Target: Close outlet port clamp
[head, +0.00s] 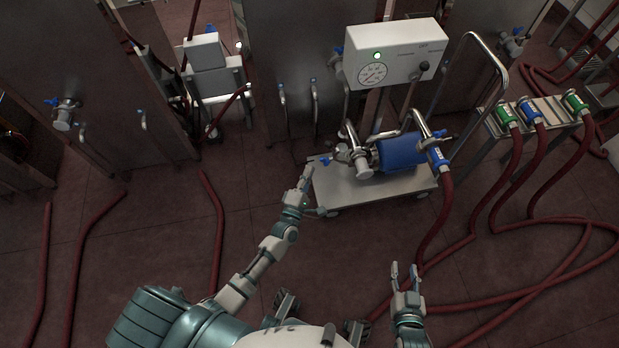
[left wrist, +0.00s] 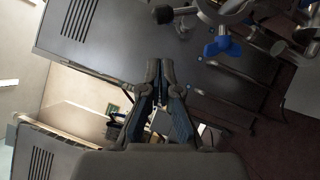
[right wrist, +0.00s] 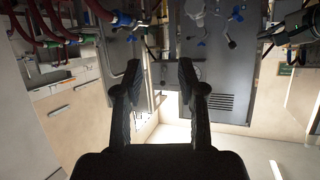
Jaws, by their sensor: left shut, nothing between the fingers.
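The pump cart (head: 375,186) stands ahead, with a blue motor (head: 402,152) and steel pipe fittings. A clamp with a blue wing handle (head: 325,161) is at the left end of the pump's pipework. In the left wrist view a blue wing handle (left wrist: 222,44) on steel pipework shows at upper right. A blue collar (head: 437,157) joins a red hose to the right pipe. My left gripper (head: 308,170) is shut and empty, just below and left of the clamp handle, apart from it as far as I can tell. My right gripper (head: 404,270) is open and empty, low over the floor.
A white control box (head: 394,54) with a gauge stands above the cart. A hose rack (head: 541,112) with green and blue couplings is at right. Red hoses (head: 500,296) lie across the floor at right. Metal tanks (head: 290,60) stand behind.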

